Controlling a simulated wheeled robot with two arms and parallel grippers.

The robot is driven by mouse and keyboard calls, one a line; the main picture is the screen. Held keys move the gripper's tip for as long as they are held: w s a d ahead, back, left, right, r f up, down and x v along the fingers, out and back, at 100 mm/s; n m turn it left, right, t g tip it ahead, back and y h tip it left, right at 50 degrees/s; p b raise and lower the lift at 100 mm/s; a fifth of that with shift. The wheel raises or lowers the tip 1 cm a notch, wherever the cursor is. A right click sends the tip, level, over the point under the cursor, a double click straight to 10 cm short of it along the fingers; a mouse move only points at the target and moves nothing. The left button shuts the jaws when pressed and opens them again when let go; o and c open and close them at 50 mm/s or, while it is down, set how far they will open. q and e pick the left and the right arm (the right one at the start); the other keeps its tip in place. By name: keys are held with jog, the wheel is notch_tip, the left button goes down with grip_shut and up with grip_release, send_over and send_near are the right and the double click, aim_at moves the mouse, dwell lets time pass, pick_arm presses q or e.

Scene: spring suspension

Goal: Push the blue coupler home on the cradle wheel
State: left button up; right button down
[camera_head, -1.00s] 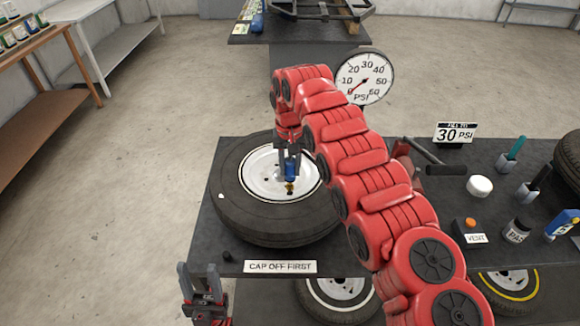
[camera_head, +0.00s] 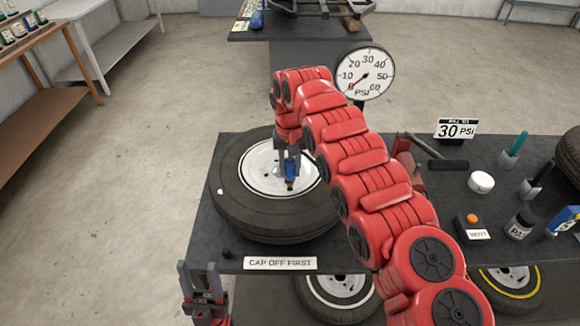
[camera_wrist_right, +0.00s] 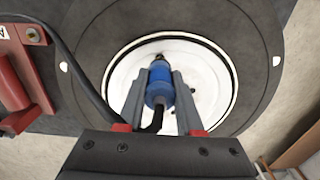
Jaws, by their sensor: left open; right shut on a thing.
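The blue coupler (camera_head: 291,171) is held by my right gripper (camera_head: 288,160), which points down over the wheel. In the right wrist view the coupler (camera_wrist_right: 160,85) sits between the two fingers of my right gripper (camera_wrist_right: 160,88), with a dark hose behind it. The cradle wheel, a black tyre (camera_head: 235,205) with a white rim (camera_head: 262,168), lies flat on the bench. The coupler's lower end is at the brass-coloured valve on the rim. I cannot tell how far it is seated. My left gripper (camera_head: 203,270) is open and empty at the bench's front left edge.
A PSI gauge (camera_head: 365,75) stands behind the wheel, its needle low. A vent box (camera_head: 470,228), white puck (camera_head: 481,182) and pump handle (camera_head: 448,165) are to the right.

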jog(key=shift+f, duration=0.15)
jog(key=shift+c, duration=2.4)
grip_release()
jog(key=shift+r+p, duration=0.35)
jog(key=shift+r, duration=1.1)
jog(key=shift+r+p, duration=1.2)
jog(key=shift+r, duration=0.9)
